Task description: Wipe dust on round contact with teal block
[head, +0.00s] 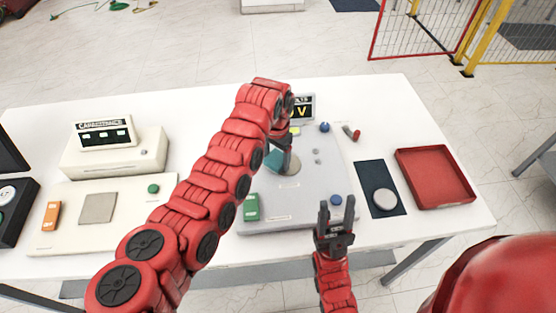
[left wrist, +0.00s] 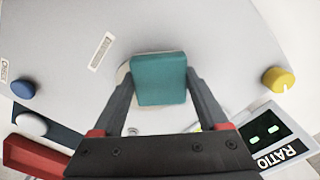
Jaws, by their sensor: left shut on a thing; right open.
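My left gripper (head: 283,158) reaches over the grey panel (head: 325,176) and is shut on the teal block (head: 262,161). In the left wrist view the teal block (left wrist: 160,80) sits between the two fingers of the left gripper (left wrist: 160,88). The pale round contact (head: 291,166) lies under the block, and its rim (left wrist: 122,74) shows past the block's left side. Whether the block touches it is unclear, and no dust can be made out. My right gripper (head: 336,212) is open and empty at the panel's front edge.
A green block (head: 251,207) and a blue knob (head: 336,200) are at the panel's front. A yellow knob (left wrist: 279,80) and the ratio display (head: 300,107) are at its back. To the right are a dark mat (head: 370,173) with a white disc (head: 384,199) and a red tray (head: 435,178).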

